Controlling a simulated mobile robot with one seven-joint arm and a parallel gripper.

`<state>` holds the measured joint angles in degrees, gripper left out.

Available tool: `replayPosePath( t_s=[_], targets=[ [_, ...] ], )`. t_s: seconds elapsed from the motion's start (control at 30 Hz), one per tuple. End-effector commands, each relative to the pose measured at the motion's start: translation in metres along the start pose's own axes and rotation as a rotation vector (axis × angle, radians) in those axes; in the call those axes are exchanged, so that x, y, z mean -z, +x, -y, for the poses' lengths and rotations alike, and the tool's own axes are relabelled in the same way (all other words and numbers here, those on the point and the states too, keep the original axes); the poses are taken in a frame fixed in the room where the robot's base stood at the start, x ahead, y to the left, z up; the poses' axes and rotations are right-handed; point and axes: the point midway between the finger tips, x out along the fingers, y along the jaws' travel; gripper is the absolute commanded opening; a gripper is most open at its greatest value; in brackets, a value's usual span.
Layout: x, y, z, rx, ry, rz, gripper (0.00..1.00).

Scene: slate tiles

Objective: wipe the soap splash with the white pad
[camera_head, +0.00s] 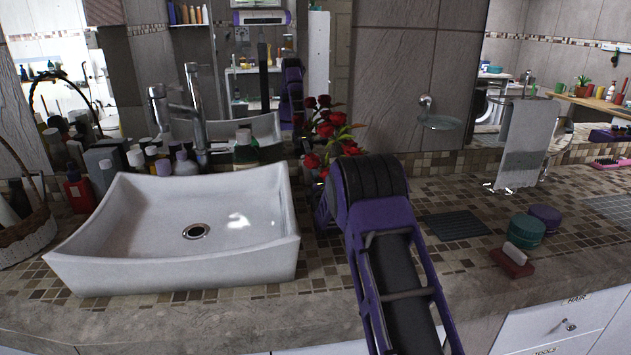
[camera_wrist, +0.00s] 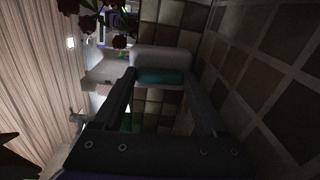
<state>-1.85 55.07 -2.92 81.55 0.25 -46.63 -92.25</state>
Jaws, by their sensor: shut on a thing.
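My gripper (camera_wrist: 160,84) shows in the wrist view, its two dark fingers shut on the white pad. The white pad (camera_wrist: 160,58) looks pale grey in the shade, with a teal strip on the side towards the fingers. In the head view my purple and black arm hides the gripper and the pad. A bright white patch (camera_head: 238,220) shows inside the basin, right of the drain; I cannot tell whether it is the soap splash or a reflection. I make out no other clear splash.
The white basin (camera_head: 90,258) stands on the tiled counter, with several bottles (camera_head: 185,163) behind it. Red roses (camera_head: 325,130) stand behind my arm. To the right are a dark ridged mat (camera_head: 457,225), a teal tin (camera_head: 526,230), a purple tin (camera_head: 545,215) and a red dish (camera_head: 512,263).

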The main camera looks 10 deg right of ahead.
Motion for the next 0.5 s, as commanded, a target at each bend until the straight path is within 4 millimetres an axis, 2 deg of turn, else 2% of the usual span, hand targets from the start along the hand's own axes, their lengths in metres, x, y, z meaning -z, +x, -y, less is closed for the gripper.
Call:
replayPosePath(
  t_s=[0.27,0.5],
  targets=[
    [-0.002,0.002,0.000,0.000,0.000,0.000,0.29],
    [-0.020,0.001,0.001,0.000,0.000,0.001,0.29]
  ],
)
